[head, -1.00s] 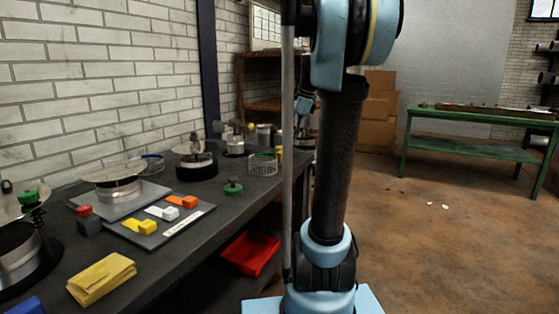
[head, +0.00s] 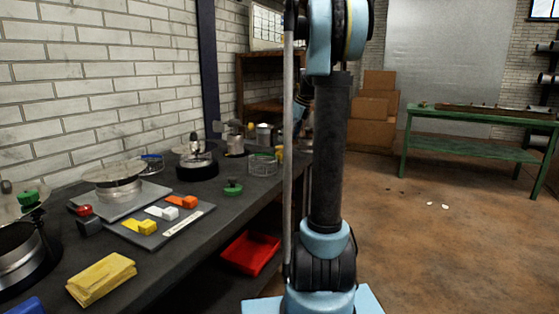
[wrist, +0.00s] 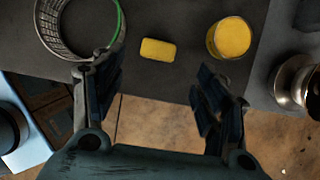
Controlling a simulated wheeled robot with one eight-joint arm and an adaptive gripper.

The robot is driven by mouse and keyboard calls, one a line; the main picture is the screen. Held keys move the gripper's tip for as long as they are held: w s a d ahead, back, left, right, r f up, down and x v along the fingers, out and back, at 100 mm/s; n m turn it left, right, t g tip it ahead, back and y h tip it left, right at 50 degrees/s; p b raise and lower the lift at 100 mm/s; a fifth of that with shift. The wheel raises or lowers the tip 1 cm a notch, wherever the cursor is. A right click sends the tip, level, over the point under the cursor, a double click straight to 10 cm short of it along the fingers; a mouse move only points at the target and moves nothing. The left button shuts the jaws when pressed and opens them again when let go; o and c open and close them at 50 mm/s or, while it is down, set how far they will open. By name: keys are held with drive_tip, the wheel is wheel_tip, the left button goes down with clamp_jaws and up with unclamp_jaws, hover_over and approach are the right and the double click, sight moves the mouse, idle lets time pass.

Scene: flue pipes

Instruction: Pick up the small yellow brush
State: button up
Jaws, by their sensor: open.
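Small two-part yellow, white and orange pieces lie on a grey tray (head: 185,230) on the bench in the head view. The yellow piece (head: 140,227), at the tray's near left, looks like the small yellow brush; bristles are too small to make out. In the wrist view, a yellow block (wrist: 158,49) lies on the dark bench top beyond my fingers; I cannot tell whether it is a brush. My gripper (wrist: 158,78) is open and empty, its fingers spread near the bench's edge. The gripper is not clear in the head view.
A wire basket (wrist: 78,28) with a green rim lies left of the block and a yellow round container (wrist: 230,38) right of it. A metal vessel (wrist: 297,82) stands farther right. A folded yellow cloth (head: 102,279) and a red bin (head: 250,253) show in the head view.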

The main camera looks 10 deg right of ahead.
sight(281, 151)
drive_tip(key=shift+x, duration=4.8)
drive_tip(key=shift+s, duration=0.1)
drive_tip(key=c, duration=1.1)
